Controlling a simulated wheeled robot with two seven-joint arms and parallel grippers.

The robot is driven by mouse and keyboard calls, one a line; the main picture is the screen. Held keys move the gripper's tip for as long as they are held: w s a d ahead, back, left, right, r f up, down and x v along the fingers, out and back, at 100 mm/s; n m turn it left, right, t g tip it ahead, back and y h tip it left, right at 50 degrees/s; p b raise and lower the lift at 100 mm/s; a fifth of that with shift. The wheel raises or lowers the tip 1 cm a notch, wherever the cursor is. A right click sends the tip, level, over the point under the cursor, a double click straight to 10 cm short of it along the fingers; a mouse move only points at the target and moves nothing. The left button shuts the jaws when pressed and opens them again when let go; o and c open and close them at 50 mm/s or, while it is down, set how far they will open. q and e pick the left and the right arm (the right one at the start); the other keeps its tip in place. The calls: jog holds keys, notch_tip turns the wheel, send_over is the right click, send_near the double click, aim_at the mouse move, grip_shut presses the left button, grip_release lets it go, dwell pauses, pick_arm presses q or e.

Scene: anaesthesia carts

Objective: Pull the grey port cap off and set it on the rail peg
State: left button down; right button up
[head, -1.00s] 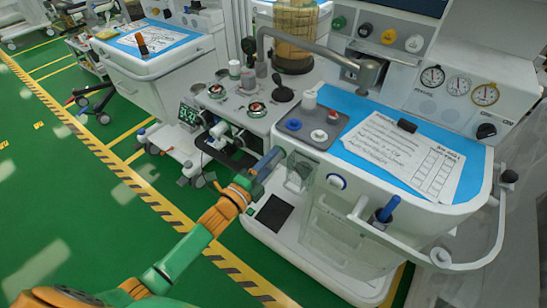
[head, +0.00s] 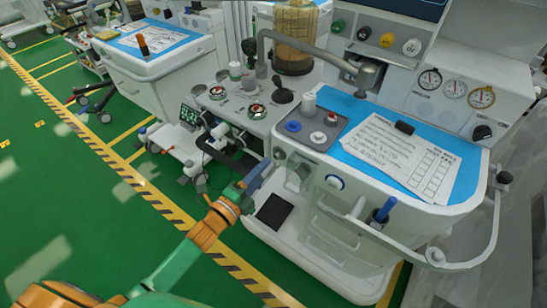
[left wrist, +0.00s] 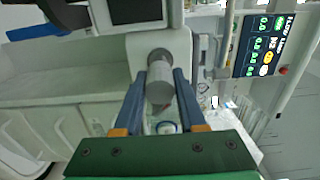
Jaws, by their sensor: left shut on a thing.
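My left gripper (head: 256,180) is at the left front corner of the white anaesthesia cart (head: 340,262). In the left wrist view, its two blue-grey fingers (left wrist: 160,92) are shut on a grey round cap (left wrist: 159,94). Behind the cap is a darker grey round stub (left wrist: 159,62) on the white housing; whether cap and stub touch, I cannot tell. In the head view the cap is too small to make out at the fingertips. My right gripper is not in view.
A paper sheet (head: 390,150) lies on the cart's blue top. A grey pad (head: 312,133) with coloured knobs is beside it. A small monitor (head: 190,114) stands behind my gripper. The green floor (head: 90,215) at left is clear.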

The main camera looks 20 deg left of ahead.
pick_arm(q)
jog(key=shift+p+v, duration=0.3)
jog(key=shift+v, duration=0.7)
notch_tip(320, 180, up, 10)
jog(key=p, duration=1)
